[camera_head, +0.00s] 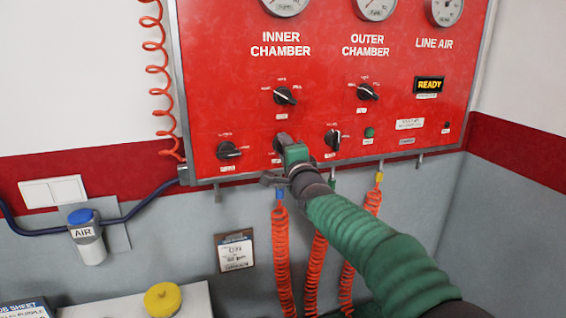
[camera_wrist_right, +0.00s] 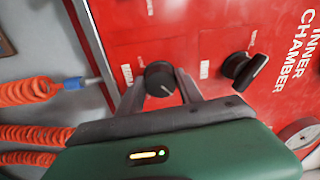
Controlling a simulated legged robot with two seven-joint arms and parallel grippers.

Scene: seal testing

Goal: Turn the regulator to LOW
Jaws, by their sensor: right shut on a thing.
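The red panel (camera_head: 225,60) carries several black knobs. My right gripper (camera_head: 282,146) reaches the lower row and covers most of a black knob (camera_head: 279,139) there. In the right wrist view my right gripper (camera_wrist_right: 160,90) has its two fingers on either side of this round black knob (camera_wrist_right: 160,78), shut on it. A pale pointer line shows on the knob's face. The small labels around it are too small to read, so I cannot tell its setting. My left gripper is not in view.
Other knobs stand close by: a lower left knob (camera_head: 228,151), a lower right knob (camera_head: 332,139) and the INNER CHAMBER knob (camera_head: 285,96). Orange coiled hoses (camera_head: 281,250) hang below the panel. A yellow "READY" display (camera_head: 430,85) is lit.

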